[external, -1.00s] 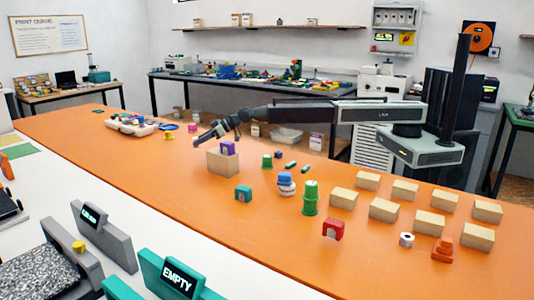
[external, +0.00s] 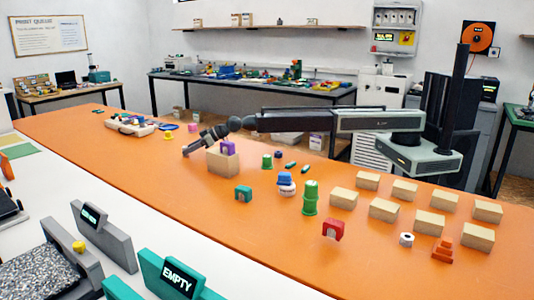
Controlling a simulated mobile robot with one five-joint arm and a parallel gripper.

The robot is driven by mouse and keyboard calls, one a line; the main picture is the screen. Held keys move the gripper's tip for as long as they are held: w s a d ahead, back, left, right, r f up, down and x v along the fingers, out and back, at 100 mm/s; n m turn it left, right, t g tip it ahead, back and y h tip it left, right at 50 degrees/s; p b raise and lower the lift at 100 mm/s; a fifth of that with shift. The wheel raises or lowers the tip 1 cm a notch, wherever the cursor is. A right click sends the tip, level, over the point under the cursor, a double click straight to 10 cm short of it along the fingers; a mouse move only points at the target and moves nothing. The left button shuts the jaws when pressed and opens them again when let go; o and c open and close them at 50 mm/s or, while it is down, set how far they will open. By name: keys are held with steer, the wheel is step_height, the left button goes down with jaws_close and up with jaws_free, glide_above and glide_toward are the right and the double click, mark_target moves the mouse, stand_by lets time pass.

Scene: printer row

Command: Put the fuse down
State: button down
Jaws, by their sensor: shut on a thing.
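My gripper (external: 187,151) is low over the far left half of the orange table (external: 190,210), just left of and behind a brown box (external: 217,164). It points down and to the left. It is shut on the fuse, which is too small and dark at the fingertips to make out. I cannot tell whether the fuse touches the table.
A purple piece (external: 227,147) is at the brown box, close to my gripper. A yellow piece (external: 167,136), a pink piece (external: 192,128) and a tray of parts (external: 133,127) lie farther back. Table left of the gripper is clear. Several tan blocks (external: 384,210) stand at right.

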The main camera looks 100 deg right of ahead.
steer(key=c, duration=1.2)
jaws_free()
steer(key=shift+f, duration=0.1)
steer(key=shift+c, duration=0.2)
steer(key=shift+r+p, duration=0.3)
steer(key=p+v, duration=0.5)
steer(key=v, duration=0.6)
steer(key=shift+s+r, duration=0.15)
steer(key=shift+s, duration=0.3)
steer(key=shift+o, duration=1)
